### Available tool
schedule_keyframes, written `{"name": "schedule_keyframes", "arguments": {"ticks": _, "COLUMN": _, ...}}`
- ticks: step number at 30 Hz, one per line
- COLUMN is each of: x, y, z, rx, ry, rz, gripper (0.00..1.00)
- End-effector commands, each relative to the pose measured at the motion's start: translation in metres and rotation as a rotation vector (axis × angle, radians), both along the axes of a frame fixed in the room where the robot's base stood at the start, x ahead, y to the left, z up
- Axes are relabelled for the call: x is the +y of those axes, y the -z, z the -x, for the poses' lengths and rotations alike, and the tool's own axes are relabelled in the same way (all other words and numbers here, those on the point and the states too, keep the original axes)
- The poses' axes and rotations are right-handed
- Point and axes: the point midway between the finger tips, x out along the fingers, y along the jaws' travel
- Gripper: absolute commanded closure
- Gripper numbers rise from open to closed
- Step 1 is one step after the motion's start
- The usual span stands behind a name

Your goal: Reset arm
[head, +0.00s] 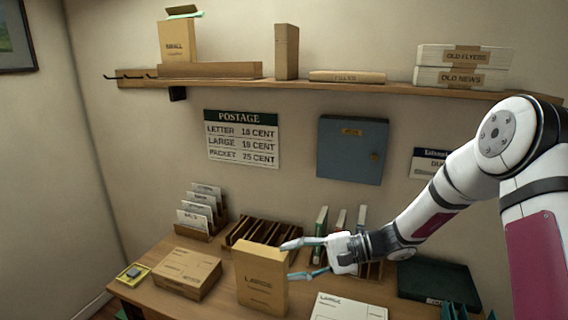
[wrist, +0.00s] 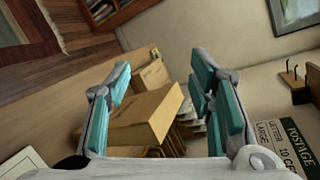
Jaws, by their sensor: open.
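My gripper (head: 303,260) is open, with teal-lined fingers, over the desk in the head view. It is just right of an upright cardboard box marked LARGE (head: 262,280). In the wrist view my gripper (wrist: 160,110) has its fingers spread wide, and the LARGE box (wrist: 145,113) shows in the gap beyond them. Nothing is seen held between the fingers. I cannot tell from these views whether a finger touches the box. My white arm reaches in from the right side of the head view.
The wooden desk (head: 150,290) holds a flat carton (head: 187,272), a letter rack (head: 200,215), a slotted wooden rack (head: 258,232), a white LARGE packet (head: 348,307) and a dark green box (head: 435,280). A shelf (head: 230,84) and a blue wall cabinet (head: 352,149) are above.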

Motion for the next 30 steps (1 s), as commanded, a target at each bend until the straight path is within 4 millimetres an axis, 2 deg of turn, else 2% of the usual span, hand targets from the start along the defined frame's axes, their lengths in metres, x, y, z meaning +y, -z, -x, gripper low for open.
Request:
{"name": "schedule_keyframes", "arguments": {"ticks": 1, "x": 0.001, "y": -0.013, "z": 0.012, "rx": -0.025, "ry": -0.042, "rz": 0.059, "gripper": 0.52}}
{"name": "schedule_keyframes", "arguments": {"ticks": 3, "x": 0.0, "y": -0.025, "z": 0.028, "rx": -0.05, "ry": -0.092, "rz": 0.137, "gripper": 0.52}}
{"name": "schedule_keyframes", "arguments": {"ticks": 8, "x": -0.008, "y": -0.051, "z": 0.066, "rx": -0.111, "ry": -0.189, "rz": 0.317, "gripper": 0.52}}
{"name": "schedule_keyframes", "arguments": {"ticks": 14, "x": -0.027, "y": -0.08, "z": 0.11, "rx": -0.198, "ry": -0.272, "rz": 0.544, "gripper": 0.52}}
{"name": "schedule_keyframes", "arguments": {"ticks": 21, "x": -0.058, "y": -0.112, "z": 0.16, "rx": -0.315, "ry": -0.318, "rz": 0.807, "gripper": 0.52}}
{"name": "schedule_keyframes", "arguments": {"ticks": 30, "x": -0.105, "y": -0.147, "z": 0.217, "rx": -0.484, "ry": -0.295, "rz": 1.108, "gripper": 0.52}}
